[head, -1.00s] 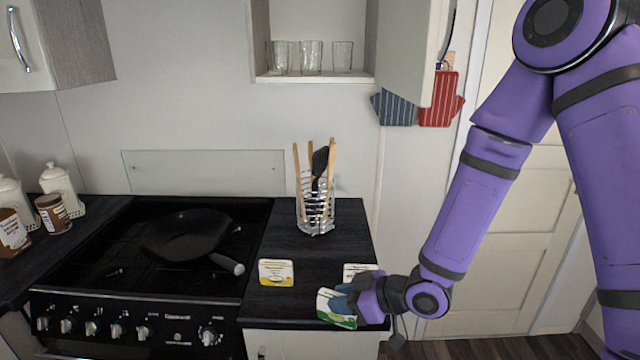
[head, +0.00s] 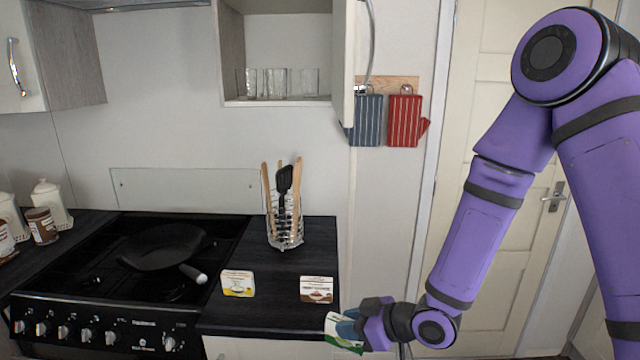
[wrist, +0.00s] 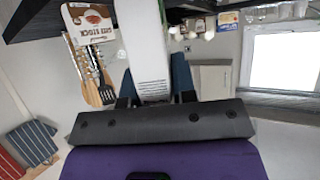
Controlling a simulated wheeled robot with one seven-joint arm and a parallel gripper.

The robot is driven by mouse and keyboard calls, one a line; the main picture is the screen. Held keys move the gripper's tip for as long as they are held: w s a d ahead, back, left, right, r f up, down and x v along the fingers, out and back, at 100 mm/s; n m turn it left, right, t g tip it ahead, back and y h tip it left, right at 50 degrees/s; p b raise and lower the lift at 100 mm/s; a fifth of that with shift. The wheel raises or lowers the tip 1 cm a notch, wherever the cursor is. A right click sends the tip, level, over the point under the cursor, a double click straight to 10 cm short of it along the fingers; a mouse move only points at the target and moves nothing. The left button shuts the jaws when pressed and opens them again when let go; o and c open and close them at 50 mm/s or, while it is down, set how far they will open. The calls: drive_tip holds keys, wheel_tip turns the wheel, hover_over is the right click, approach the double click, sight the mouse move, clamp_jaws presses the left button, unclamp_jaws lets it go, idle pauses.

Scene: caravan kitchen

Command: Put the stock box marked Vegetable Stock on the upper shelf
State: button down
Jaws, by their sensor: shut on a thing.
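My gripper (head: 362,328) is shut on a white and green box (head: 342,333), beside the front right corner of the dark counter. The held box also shows in the wrist view (wrist: 149,55), between the fingers; its name cannot be read. On the counter stand a white and yellow box (head: 238,284) and a white and brown box (head: 317,290). The wrist view shows the brown-marked box (wrist: 90,24) with the word "Stock" on it. The open wall cupboard has a shelf (head: 277,102) with several clear glasses (head: 278,82) on it.
The cupboard door (head: 342,60) stands open at the right of the shelf. A utensil rack (head: 285,230) is at the back of the counter. A pan (head: 162,247) sits on the hob. Blue (head: 366,120) and red mitts (head: 404,120) hang on the wall.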

drive_tip(key=w+d+f+m+t+h, duration=0.2)
drive_tip(key=w+d+f+m+h, duration=0.1)
drive_tip(key=d, duration=0.5)
drive_tip(key=w+d+f+m+t+h, duration=0.2)
drive_tip(key=w+d+f+m+h, duration=0.2)
drive_tip(key=d, duration=0.4)
drive_tip(key=w+d+f+m+t+h, duration=0.2)
drive_tip(key=w+d+m, duration=0.3)
drive_tip(key=d, duration=0.3)
drive_tip(key=shift+d+f+h, duration=0.3)
drive_tip(key=shift+f+h, duration=0.5)
drive_tip(key=shift+h, duration=0.1)
drive_tip(key=shift+a, duration=0.1)
